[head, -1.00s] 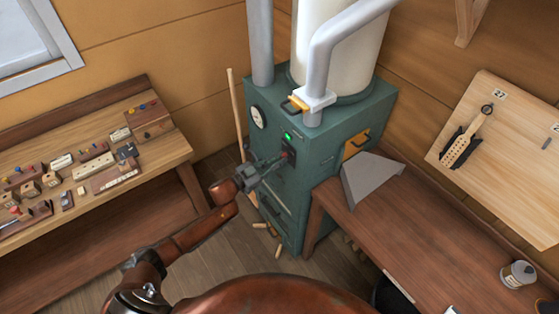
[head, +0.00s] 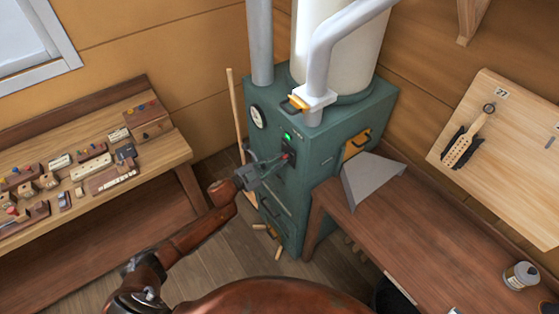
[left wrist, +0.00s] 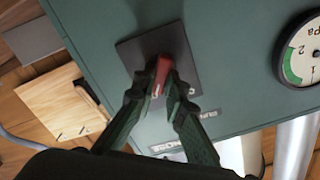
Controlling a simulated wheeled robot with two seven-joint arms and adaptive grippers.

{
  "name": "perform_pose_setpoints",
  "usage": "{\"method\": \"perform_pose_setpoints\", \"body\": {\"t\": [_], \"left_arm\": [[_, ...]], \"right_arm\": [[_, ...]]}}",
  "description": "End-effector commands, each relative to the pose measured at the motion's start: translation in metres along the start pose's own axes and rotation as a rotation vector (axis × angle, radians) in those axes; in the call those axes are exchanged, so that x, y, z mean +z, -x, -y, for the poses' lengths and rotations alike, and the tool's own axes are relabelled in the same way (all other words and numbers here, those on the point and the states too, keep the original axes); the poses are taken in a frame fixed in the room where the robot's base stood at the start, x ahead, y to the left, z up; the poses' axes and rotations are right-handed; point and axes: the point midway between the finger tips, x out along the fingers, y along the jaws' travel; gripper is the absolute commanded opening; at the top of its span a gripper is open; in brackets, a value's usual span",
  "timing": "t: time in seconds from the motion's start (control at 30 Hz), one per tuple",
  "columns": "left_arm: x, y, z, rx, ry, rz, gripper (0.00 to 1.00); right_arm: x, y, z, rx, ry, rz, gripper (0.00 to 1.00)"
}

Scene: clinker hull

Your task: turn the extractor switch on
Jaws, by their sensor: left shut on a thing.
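The teal extractor cabinet (head: 330,150) stands in the corner. On its front is a dark switch plate (left wrist: 185,60) with a red lever (left wrist: 162,70). A small green light (head: 287,135) glows above the plate in the head view. My left gripper (head: 281,160) reaches the plate from the left. In the left wrist view its fingers (left wrist: 160,92) are shut on the red lever, and they hide part of it. My right gripper is not in view.
A round gauge (head: 257,117) and an orange-handled valve (head: 295,103) are near the switch. A workbench (head: 165,155) with small blocks and tools stands at left. A brown bench (head: 400,235) at right carries a grey wedge-shaped piece (head: 370,180) and a can (head: 520,275).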

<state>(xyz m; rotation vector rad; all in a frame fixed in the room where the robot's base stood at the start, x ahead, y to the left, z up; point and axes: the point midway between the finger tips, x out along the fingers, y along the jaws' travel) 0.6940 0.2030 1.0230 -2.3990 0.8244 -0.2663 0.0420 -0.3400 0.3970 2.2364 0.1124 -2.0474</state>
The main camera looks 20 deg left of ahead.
Motion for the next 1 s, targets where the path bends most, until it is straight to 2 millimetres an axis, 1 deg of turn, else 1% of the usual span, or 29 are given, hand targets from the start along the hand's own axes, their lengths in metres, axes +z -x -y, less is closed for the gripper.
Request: {"method": "perform_pose_setpoints", "body": {"t": [0.17, 0.2, 0.43, 0.67, 0.77, 0.87, 1.0], "left_arm": [[0.001, 0.001, -0.002, 0.003, -0.001, 0.001, 0.00], [0.001, 0.001, -0.002, 0.003, -0.001, 0.001, 0.13], [0.000, 0.000, -0.002, 0.002, 0.000, 0.000, 0.29], [0.000, 0.000, -0.001, 0.002, 0.001, 0.000, 0.29], [0.001, 0.003, -0.001, 0.002, 0.001, 0.001, 0.29], [0.002, 0.014, -0.001, 0.002, 0.000, 0.002, 0.29], [0.002, 0.041, -0.001, 0.002, 0.001, 0.003, 0.29]], "right_arm": [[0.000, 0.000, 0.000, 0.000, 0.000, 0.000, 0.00], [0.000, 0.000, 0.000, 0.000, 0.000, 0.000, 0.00], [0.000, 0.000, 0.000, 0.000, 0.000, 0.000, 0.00], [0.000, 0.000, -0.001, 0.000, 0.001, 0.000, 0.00], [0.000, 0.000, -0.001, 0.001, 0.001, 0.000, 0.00], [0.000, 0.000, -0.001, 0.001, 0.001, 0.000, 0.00], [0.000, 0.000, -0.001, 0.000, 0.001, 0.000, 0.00]]}}
